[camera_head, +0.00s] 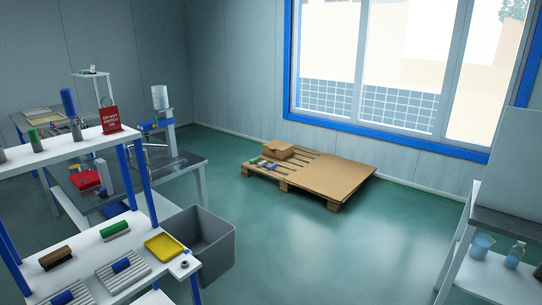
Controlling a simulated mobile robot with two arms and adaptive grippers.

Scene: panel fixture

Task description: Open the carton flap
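A small brown carton (279,150) sits on the far left part of a low wooden pallet (287,186) on the floor, across the room. A flap edge seems to show on its top, but it is too small to tell how far it stands open. Neither of my grippers shows in the head view.
A white shelf (85,262) with brushes and a yellow tray (165,246), and a grey bin (203,240), stand at left. A shelf with bottles (515,254) stands right. Green floor (310,255) between is clear.

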